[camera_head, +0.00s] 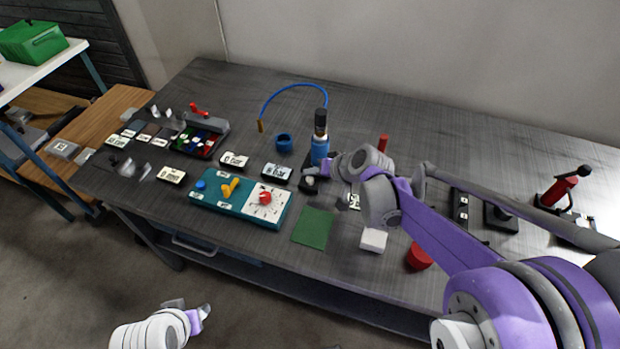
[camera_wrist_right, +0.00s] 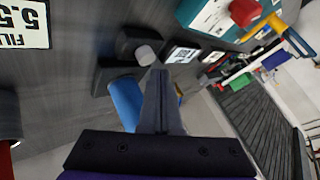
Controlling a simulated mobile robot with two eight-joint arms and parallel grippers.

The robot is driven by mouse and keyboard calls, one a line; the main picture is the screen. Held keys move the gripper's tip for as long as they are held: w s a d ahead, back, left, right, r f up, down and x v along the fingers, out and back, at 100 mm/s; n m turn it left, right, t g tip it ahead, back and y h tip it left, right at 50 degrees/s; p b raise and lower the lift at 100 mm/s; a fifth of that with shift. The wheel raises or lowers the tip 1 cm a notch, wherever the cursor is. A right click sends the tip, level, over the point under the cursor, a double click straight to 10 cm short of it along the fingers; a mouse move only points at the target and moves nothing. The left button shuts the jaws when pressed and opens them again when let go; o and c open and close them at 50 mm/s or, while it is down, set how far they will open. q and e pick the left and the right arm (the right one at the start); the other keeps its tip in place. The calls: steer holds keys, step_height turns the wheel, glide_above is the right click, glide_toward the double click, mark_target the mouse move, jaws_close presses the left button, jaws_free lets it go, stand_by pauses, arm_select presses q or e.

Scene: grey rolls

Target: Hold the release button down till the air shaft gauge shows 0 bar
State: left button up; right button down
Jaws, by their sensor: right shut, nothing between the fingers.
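My right gripper (camera_head: 322,172) is shut and empty. It is over a small black block (camera_head: 309,185) beside the blue cylinder with a black top (camera_head: 320,148). In the right wrist view, the shut fingertips (camera_wrist_right: 160,75) are close to a grey round button (camera_wrist_right: 145,55) on that block; I cannot tell whether they touch or press it. A white display (camera_head: 276,172) left of the block seems to read 6 bar; another (camera_head: 234,159) seems to read 0 bar. I cannot tell which is the air shaft gauge. My left gripper (camera_head: 188,312) is low, in front of the table.
A teal panel (camera_head: 228,212) with a red knob (camera_head: 265,198) and yellow lever lies left of a green mat (camera_head: 314,228). A blue hose (camera_head: 290,88) arches behind. A white block (camera_head: 373,240) and red disc (camera_head: 418,257) lie near my right arm.

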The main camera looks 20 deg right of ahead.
mark_target(312, 185)
steer(key=shift+f, duration=0.15)
steer(key=shift+f+b, duration=0.3)
steer(key=shift+f+b, duration=0.35)
steer(key=shift+f, duration=0.2)
stand_by(0.6)
steer(key=shift+r, duration=0.1)
stand_by(2.7)
steer(key=shift+r+p, duration=0.75)
steer(key=shift+r, duration=0.15)
steer(key=shift+r, duration=0.1)
step_height(312, 185, up, 5)
steer(key=p, duration=0.3)
steer(key=shift+p, duration=0.3)
